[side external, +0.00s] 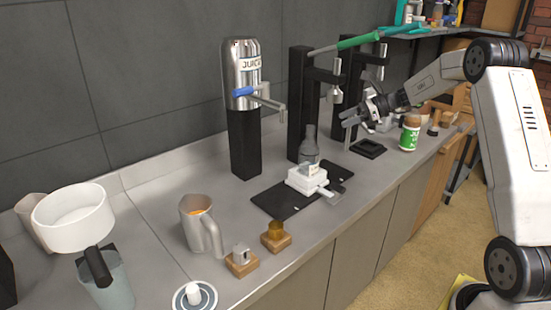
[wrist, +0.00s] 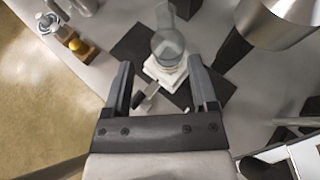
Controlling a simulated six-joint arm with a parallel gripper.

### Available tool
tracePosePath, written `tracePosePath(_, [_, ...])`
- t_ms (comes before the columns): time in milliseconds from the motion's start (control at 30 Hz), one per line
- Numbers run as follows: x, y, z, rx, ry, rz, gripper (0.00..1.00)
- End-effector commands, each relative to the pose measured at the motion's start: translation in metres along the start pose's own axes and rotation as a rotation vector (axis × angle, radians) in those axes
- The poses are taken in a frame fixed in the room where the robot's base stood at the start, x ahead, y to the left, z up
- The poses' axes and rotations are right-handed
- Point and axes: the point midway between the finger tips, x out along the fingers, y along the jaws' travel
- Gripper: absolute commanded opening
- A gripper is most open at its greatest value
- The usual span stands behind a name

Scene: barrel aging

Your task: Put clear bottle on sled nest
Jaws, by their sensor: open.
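The clear bottle (side external: 310,147) stands upright on the white sled (side external: 304,180), which rests on a black mat (side external: 270,199) in the side view. The wrist view shows the bottle (wrist: 167,45) from above, on the white sled (wrist: 158,76). I cannot tell exactly how its base sits in the nest. My gripper (side external: 347,125) is open and empty, to the right of the bottle and apart from it. In the wrist view my gripper's fingers (wrist: 160,80) point toward the bottle and sled, with nothing between them.
A silver juice dispenser (side external: 242,75) on a black column stands behind the sled. Dark stands (side external: 301,105) rise close behind the bottle. A pitcher (side external: 201,226) and small wooden blocks (side external: 276,241) lie to the left. A green-labelled jar (side external: 409,135) stands to the right. The counter's front is fairly clear.

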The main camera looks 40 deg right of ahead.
Motion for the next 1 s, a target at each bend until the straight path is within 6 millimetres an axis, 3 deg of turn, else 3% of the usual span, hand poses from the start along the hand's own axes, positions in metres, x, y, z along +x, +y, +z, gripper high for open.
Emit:
tracePosePath(167, [0.029, 0.034, -0.005, -0.122, 0.123, 0.066, 0.74])
tracePosePath(333, [0.061, 0.092, -0.02, -0.362, 0.311, 0.193, 0.74])
tracePosePath(500, [0.08, 0.157, -0.039, -0.698, 0.49, 0.367, 0.74])
tracePosePath(800, [0.08, 0.257, -0.07, -1.402, 0.663, 0.726, 0.74])
tracePosePath(1000, [0.071, 0.307, -0.086, -1.882, 0.656, 0.952, 0.74])
